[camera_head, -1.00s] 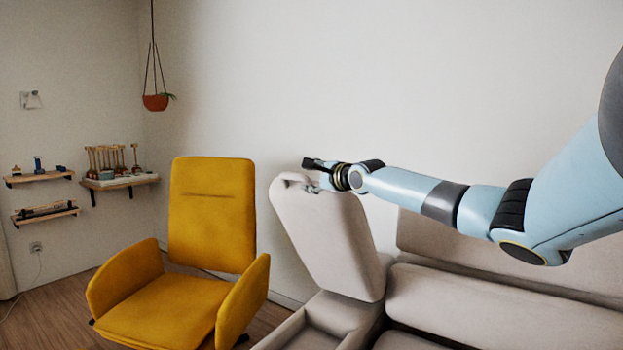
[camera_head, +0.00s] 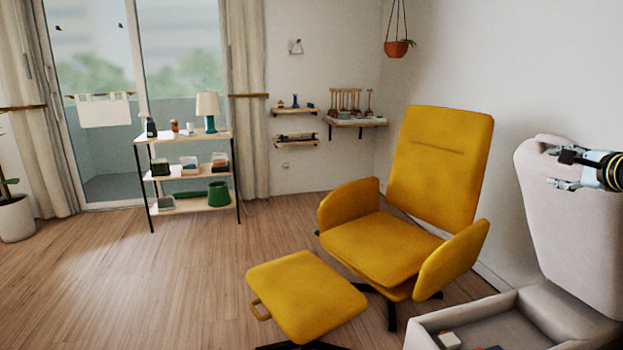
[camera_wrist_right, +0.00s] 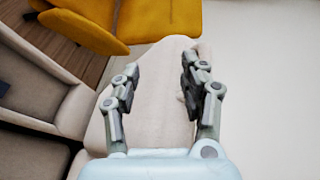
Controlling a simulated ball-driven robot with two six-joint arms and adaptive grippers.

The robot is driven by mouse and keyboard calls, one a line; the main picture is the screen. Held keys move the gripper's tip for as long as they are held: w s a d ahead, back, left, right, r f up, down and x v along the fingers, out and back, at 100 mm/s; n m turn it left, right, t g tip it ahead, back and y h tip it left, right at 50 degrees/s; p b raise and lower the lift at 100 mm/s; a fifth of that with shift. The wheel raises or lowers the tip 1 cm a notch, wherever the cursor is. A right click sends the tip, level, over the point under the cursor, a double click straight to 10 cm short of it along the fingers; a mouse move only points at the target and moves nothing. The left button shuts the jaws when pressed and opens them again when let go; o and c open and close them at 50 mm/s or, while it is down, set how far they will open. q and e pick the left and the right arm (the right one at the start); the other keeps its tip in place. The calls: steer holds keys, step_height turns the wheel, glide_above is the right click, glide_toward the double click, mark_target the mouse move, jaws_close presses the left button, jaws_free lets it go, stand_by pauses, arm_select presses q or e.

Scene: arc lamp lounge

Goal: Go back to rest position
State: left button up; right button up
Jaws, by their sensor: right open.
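My right gripper (camera_head: 562,169) is at the right edge of the head view, in front of the upper part of a raised pale beige sofa panel (camera_head: 575,235). In the right wrist view the two fingers of the right gripper (camera_wrist_right: 158,80) stand apart, with nothing held between them. The beige panel (camera_wrist_right: 150,115) lies behind and between the fingers there. I cannot tell whether a finger touches it. My left gripper is in neither view.
A yellow armchair (camera_head: 435,170) and its footstool (camera_head: 305,295) stand left of the sofa. An open sofa compartment (camera_head: 420,335) holds small items. A shelf rack (camera_head: 140,165) stands by the glass door. Wooden floor (camera_head: 110,280) is clear at left.

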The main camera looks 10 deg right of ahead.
steer(key=s+a+f+n+g+y, duration=0.1)
steer(key=s+a+f+n+g, duration=0.1)
steer(key=s+a+f+n, duration=0.45)
steer(key=s+a+f+n+g+y, duration=0.1)
steer(key=s+a+f+n+g, duration=0.15)
steer(key=a+f, duration=0.55)
steer(key=s+a+f+n+g+y, duration=0.1)
steer(key=s+a+f+n, duration=0.35)
steer(key=a, duration=0.65)
steer(key=s+a+r+n+g, duration=0.1)
steer(key=s+a+n+g, duration=0.3)
steer(key=s, duration=0.8)
steer(key=s+a+n+g, duration=0.2)
steer(key=s+a+n, duration=0.5)
steer(key=s, duration=0.5)
steer(key=s+d+f+g+b, duration=0.1)
steer(key=d+f, duration=0.1)
steer(key=f, duration=1.2)
steer(key=s+d+f+b, duration=0.1)
steer(key=s+f, duration=0.1)
steer(key=f, duration=1.2)
steer(key=s+d+f+m+g, duration=0.1)
steer(key=s+f, duration=1.5)
steer(key=s, duration=0.1)
steer(key=shift+s+f+b, duration=0.15)
steer(key=shift+s+b, duration=0.1)
steer(key=shift+b, duration=0.05)
